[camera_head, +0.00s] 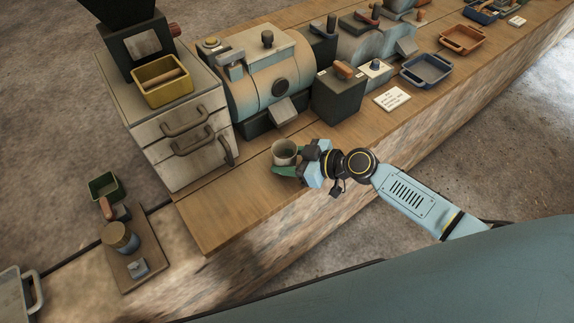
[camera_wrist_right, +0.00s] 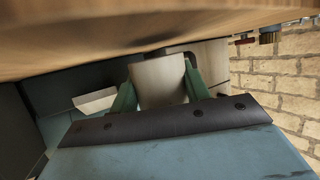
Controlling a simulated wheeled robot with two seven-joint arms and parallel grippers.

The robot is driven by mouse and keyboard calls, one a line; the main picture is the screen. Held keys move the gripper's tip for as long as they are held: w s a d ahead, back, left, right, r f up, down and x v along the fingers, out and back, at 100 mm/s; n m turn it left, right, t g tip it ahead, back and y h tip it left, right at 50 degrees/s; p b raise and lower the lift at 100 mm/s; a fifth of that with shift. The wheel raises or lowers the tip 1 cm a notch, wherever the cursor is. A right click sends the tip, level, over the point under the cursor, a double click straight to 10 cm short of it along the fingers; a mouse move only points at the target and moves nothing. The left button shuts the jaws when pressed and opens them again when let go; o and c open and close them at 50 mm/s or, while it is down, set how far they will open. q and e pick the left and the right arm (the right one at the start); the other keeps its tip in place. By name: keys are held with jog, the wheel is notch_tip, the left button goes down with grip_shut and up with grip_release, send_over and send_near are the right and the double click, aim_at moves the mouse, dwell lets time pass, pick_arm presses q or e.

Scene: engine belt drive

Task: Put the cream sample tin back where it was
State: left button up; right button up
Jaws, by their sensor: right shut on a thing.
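The cream sample tin (camera_head: 285,152) is a small pale open-topped cup near the front left part of the wooden bench, and its inside looks dark green. My right gripper (camera_head: 284,165) is shut on it, with green fingers on its sides. In the right wrist view the tin (camera_wrist_right: 159,82) sits between the two green fingers (camera_wrist_right: 158,88). The tin looks upright in the head view. I cannot tell whether its base touches the bench. My left gripper is not in view.
A cream drawer unit (camera_head: 170,125) with a yellow tray (camera_head: 163,98) stands left of the tin. Behind it are a blue-cream machine (camera_head: 265,80) and a dark box (camera_head: 338,100). A white card (camera_head: 392,98) lies to the right. Bare bench (camera_head: 225,205) lies at the front left.

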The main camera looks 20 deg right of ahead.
jog(key=shift+f, duration=0.9)
jog(key=o, duration=1)
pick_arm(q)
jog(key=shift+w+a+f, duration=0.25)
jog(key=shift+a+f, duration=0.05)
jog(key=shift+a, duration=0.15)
pick_arm(e)
jog(key=shift+o, duration=0.2)
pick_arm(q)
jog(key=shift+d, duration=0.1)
pick_arm(e)
jog(key=shift+s+d+r, duration=0.1)
jog(key=shift+s+d, duration=0.05)
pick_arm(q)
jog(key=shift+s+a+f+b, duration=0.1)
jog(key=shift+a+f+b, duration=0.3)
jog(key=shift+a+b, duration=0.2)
pick_arm(e)
jog(key=v, duration=1.1)
jog(key=shift+s+d+r, duration=0.15)
jog(key=shift+d+r, duration=0.05)
